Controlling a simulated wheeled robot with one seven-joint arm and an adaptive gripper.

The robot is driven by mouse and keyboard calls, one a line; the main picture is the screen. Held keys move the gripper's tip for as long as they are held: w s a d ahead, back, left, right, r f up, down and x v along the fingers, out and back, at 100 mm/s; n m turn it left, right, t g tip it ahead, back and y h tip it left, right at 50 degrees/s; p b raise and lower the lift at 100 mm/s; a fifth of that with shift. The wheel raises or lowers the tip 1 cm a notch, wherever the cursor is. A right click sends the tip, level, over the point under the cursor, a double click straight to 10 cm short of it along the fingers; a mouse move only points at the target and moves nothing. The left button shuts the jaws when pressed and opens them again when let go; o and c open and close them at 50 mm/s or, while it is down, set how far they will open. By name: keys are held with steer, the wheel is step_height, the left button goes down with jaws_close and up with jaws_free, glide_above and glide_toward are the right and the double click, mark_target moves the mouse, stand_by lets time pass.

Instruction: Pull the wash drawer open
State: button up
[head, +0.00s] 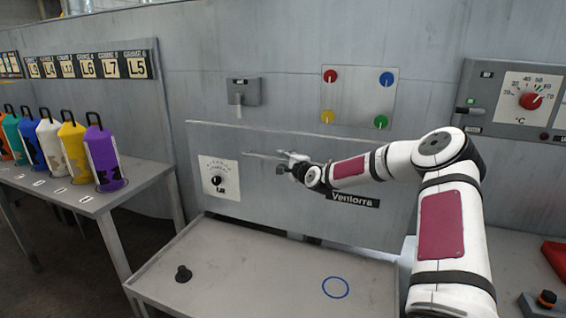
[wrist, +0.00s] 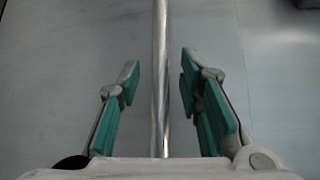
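The wash drawer's grey front panel (head: 240,143) stands at the middle of the head view, with a dial and a "Ventorra" label on it. I see no clear gap at its edge. A thin metal bar handle (head: 258,154) runs across the panel. My gripper (head: 283,158) is at the handle's right part. In the wrist view the handle (wrist: 160,115) runs between the two green-padded fingers of my gripper (wrist: 158,78). The fingers are open, with a gap on both sides of the bar. The handle's right end is hidden behind my gripper in the head view.
Coloured bottles stand on a side table (head: 95,205) at left. A temperature panel (head: 515,98) is at right.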

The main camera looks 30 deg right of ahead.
steer(key=shift+w, duration=0.5)
jaws_close()
steer(key=shift+f, duration=0.1)
